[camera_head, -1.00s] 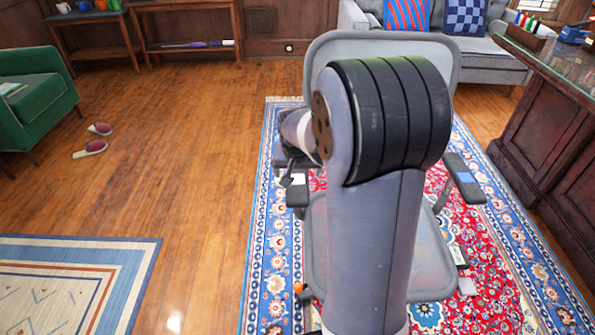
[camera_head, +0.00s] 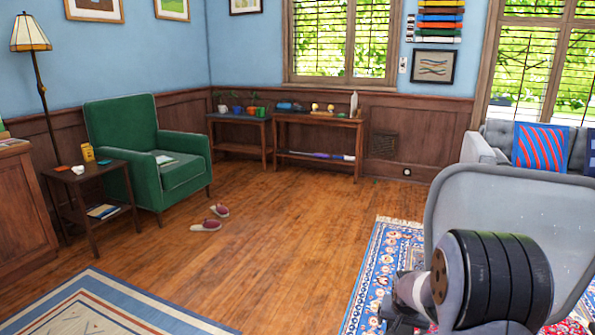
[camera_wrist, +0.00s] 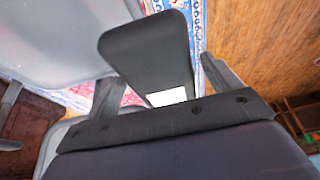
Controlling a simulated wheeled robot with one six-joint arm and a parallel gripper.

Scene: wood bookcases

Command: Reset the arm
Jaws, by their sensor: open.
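My arm (camera_head: 492,282) shows at the lower right of the head view, its dark ribbed joint in front of the grey chair (camera_head: 465,200). In the wrist view my gripper (camera_wrist: 158,68) has its two grey fingers spread apart, with nothing held between them. A black chair armrest (camera_wrist: 150,50) appears beyond and between the fingers, with a small white patch by its near end. I cannot tell how far the armrest is from the fingers. In the head view the gripper is mostly hidden low beside the arm joint.
The chair stands on a red and blue rug (camera_head: 375,270), close to my arm. A grey sofa (camera_head: 483,147) is behind it. A green armchair (camera_head: 125,130), a side table (camera_head: 85,175) and slippers (camera_head: 205,225) are at left. The wood floor (camera_head: 285,230) in the middle is clear.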

